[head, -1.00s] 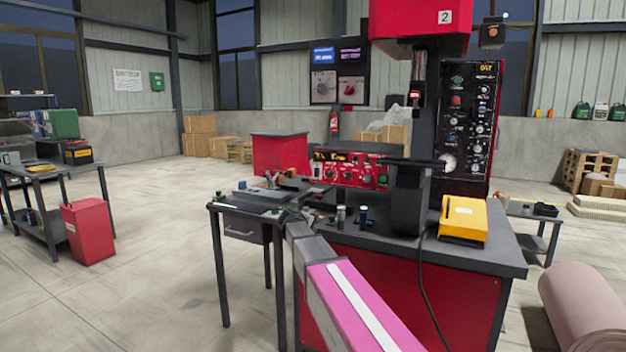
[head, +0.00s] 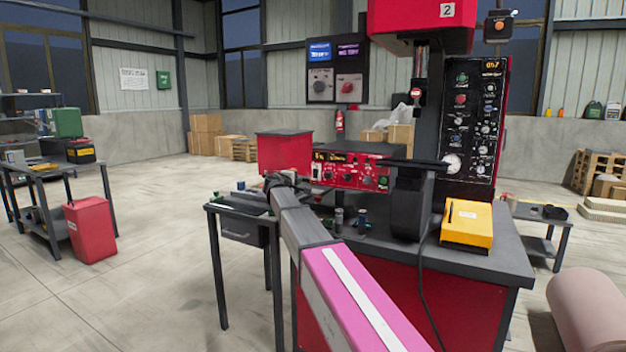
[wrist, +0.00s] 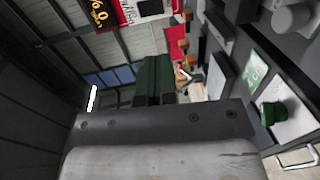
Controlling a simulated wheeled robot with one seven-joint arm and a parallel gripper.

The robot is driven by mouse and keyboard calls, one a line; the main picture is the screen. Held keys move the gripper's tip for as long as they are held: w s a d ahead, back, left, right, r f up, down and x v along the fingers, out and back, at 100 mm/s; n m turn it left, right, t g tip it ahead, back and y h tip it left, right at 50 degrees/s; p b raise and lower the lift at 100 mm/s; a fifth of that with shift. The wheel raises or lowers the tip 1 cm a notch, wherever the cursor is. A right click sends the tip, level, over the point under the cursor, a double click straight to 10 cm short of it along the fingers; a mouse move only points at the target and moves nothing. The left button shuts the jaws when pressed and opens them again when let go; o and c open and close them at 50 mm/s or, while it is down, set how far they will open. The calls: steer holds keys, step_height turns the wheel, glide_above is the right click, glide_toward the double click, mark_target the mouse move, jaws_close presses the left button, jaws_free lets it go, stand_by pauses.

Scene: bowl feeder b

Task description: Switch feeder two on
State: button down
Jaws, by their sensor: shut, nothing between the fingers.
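A red control panel (head: 345,172) with several knobs, a white rocker-like piece and lit amber displays stands on the bench behind my arm. Part of a red panel with yellow characters and a white label (wrist: 125,12) shows at the top of the wrist view. The tall machine marked with a 2 (head: 446,11) stands to the right. My gripper (head: 280,180) is at the left end of the red panel, over the small table's edge; I cannot tell whether it touches anything. In the wrist view its fingers (wrist: 155,62) are together and empty. Which control is feeder two's switch is unclear.
A black control column (head: 470,125) with several knobs and a yellow box (head: 466,223) stand right of the panel. Small bottles (head: 362,220) stand on the bench near my arm. A red box (head: 285,152) is behind my gripper. A small dark table (head: 240,212) stands left.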

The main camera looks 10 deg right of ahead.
mark_target(315, 177)
steer(key=x, duration=1.4)
steer(key=shift+w+d+f, duration=0.15)
steer(key=shift+w, duration=0.05)
steer(key=shift+s, duration=0.1)
steer(key=shift+s+a+f, duration=0.1)
steer(key=shift+s+a, duration=0.25)
steer(key=shift+s, duration=0.15)
steer(key=f+v, duration=0.3)
steer(key=v, duration=0.9)
steer(key=shift+s+a, duration=0.25)
steer(key=shift+s, duration=0.05)
